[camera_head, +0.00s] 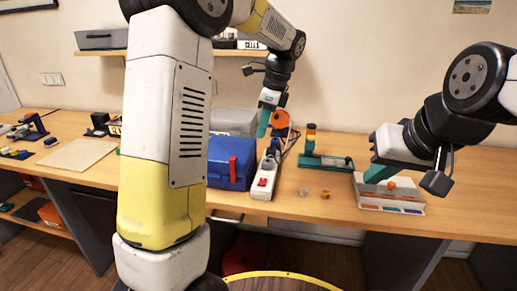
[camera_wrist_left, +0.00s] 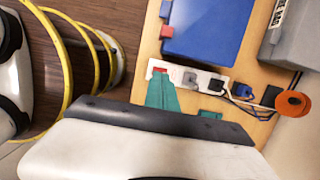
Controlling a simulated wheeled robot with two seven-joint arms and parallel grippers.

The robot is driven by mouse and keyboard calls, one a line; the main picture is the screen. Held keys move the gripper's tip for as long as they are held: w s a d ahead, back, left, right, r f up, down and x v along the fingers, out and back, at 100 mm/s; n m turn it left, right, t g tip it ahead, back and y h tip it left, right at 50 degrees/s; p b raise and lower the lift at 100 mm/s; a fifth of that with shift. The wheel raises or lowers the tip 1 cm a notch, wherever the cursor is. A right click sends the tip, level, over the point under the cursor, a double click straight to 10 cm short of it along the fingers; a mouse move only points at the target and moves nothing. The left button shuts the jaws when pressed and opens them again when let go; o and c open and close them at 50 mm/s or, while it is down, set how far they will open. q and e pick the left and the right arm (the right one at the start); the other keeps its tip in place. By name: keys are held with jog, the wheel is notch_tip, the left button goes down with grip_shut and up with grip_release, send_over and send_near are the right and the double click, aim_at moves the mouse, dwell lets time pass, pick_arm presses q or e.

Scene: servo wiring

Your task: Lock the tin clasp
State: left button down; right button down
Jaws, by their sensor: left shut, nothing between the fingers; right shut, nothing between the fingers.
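The blue tin (camera_head: 225,177) stands on the table left of centre with its lid down. A red clasp (camera_head: 232,168) runs upright on its front face; I cannot tell whether it is locked. The tin (camera_wrist_left: 212,30) fills the upper middle of the left wrist view, with the red clasp (camera_wrist_left: 166,32) at its left edge. My left gripper (camera_head: 262,131) is shut and empty, above the table to the right of the tin, apart from the clasp. Its teal fingers also show in the left wrist view (camera_wrist_left: 161,83). My right gripper (camera_head: 371,178) is shut and empty over the grey tray at right.
A white power strip (camera_head: 261,190) with a red switch lies right of the tin. Cables and an orange spool (camera_head: 279,119) are behind it. A grey case (camera_head: 233,121) stands behind the tin. A green stand (camera_head: 325,162) and the grey tray (camera_head: 412,203) are further right.

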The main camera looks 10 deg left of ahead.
aim_at(233, 157)
dwell(0.3)
pick_arm(q)
jog(key=shift+w+a+f, duration=0.1)
jog(key=shift+a+f, duration=0.95)
jog(key=shift+f, duration=0.6)
jog(key=shift+a+f, duration=1.1)
jog(key=shift+f, duration=0.5)
jog(key=shift+w+a+f, duration=0.1)
jog(key=shift+a+f, duration=0.95)
jog(key=shift+f, duration=0.6)
jog(key=shift+a, duration=1.4)
